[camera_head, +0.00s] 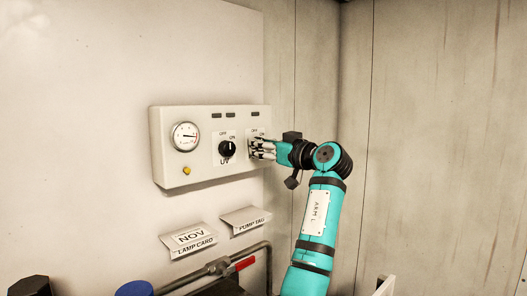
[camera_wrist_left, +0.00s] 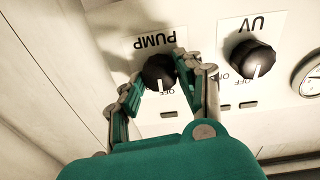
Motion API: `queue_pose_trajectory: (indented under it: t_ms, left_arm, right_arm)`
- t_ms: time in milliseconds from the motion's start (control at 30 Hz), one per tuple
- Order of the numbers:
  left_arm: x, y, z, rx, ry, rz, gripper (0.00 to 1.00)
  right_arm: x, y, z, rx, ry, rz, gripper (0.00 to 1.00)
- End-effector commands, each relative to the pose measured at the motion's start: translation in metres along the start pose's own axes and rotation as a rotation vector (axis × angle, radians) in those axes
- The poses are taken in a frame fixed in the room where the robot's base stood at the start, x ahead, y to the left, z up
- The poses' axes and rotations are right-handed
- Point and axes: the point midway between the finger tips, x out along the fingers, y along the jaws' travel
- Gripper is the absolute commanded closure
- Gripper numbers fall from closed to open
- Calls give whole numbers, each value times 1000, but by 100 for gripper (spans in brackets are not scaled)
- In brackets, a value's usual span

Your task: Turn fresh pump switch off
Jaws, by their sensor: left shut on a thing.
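The pump switch is a black round knob (camera_wrist_left: 159,71) with a white pointer line, on a white plate marked PUMP, upside down in the left wrist view. Its pointer faces the lower edge of that picture, close to the OFF lettering; the ON mark is hard to make out. My left gripper (camera_head: 260,149) is at the right end of the control box (camera_head: 205,178), and its fingers hide the pump knob in the head view. In the left wrist view the fingers (camera_wrist_left: 158,88) are shut on the knob from both sides. My right gripper is not in view.
The UV knob (camera_head: 227,148) is left of the pump switch, close to my fingers. A round gauge (camera_head: 185,136) and a yellow button (camera_head: 186,171) are further left. Below hang a lamp card (camera_head: 189,240) and a pump tag (camera_head: 246,219), above a pipe with a red handle (camera_head: 245,263).

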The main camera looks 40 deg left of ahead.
Motion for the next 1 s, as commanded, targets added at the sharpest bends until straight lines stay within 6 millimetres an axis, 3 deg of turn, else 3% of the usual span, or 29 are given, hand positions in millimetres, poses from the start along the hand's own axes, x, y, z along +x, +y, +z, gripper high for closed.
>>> queue_pose_trajectory:
  t_ms: [667,700,867,1000]
  left_arm:
    - [0,0,1,-66,0,-2,97]
    - [0,0,1,-65,0,-2,62]
    - [0,0,1,-65,0,-2,41]
    - [0,0,0,-65,1,-2,41]
  right_arm:
    - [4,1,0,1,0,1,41]
    - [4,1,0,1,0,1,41]
    - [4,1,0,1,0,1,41]
    - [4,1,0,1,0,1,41]
